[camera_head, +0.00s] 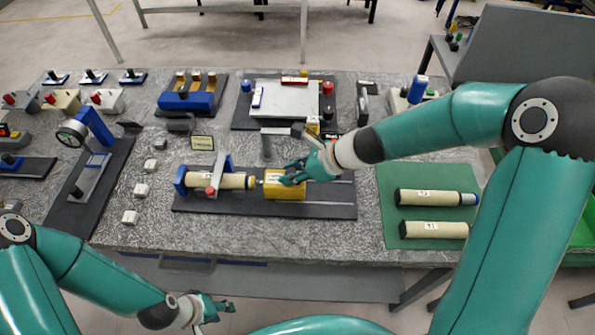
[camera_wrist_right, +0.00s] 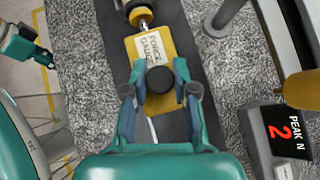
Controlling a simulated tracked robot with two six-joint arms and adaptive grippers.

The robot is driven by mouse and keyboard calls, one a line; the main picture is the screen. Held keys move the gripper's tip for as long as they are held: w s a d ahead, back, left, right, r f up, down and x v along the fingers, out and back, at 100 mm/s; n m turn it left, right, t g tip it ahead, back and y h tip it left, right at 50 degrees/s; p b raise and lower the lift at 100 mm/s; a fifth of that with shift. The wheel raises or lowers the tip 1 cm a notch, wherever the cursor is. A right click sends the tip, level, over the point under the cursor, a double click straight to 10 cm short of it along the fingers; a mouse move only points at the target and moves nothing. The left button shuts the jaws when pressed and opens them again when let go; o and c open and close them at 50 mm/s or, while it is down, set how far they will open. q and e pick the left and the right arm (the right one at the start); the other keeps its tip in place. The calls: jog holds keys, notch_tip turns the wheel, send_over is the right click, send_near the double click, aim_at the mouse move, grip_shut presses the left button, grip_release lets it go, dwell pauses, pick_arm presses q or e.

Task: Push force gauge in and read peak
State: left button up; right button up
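The yellow force gauge (camera_head: 285,190) sits on a dark rail board (camera_head: 330,209); it also shows in the right wrist view (camera_wrist_right: 149,45), labelled FORCE GAUGE, with a black knob (camera_wrist_right: 160,80) on top. Its tip is close to the end of a cream foam cylinder (camera_head: 232,181) lying in a blue-ended fixture; contact is unclear. My right gripper (camera_head: 295,173) is over the gauge, its fingers on either side of the knob with yellow showing between. A display (camera_wrist_right: 287,132) reads PEAK N 2 in red. My left gripper (camera_head: 222,307) is open and empty before the table's front edge.
Two cream cylinders (camera_head: 427,197) lie on a green mat (camera_head: 390,180) at the right. A dial-gauge stand (camera_head: 94,175) is at the left, with small white blocks (camera_head: 141,190) beside it. A blue block fixture (camera_head: 187,101) and grey plate (camera_head: 285,98) stand behind.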

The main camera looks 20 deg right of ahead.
jog(key=o, duration=0.4)
jog(key=shift+s, duration=0.15)
jog(key=shift+r, duration=0.1)
jog(key=v, duration=1.1)
jog(key=shift+s+d+r, duration=0.1)
jog(key=shift+s+d, duration=0.05)
jog(key=shift+d, duration=0.2)
dwell(0.6)
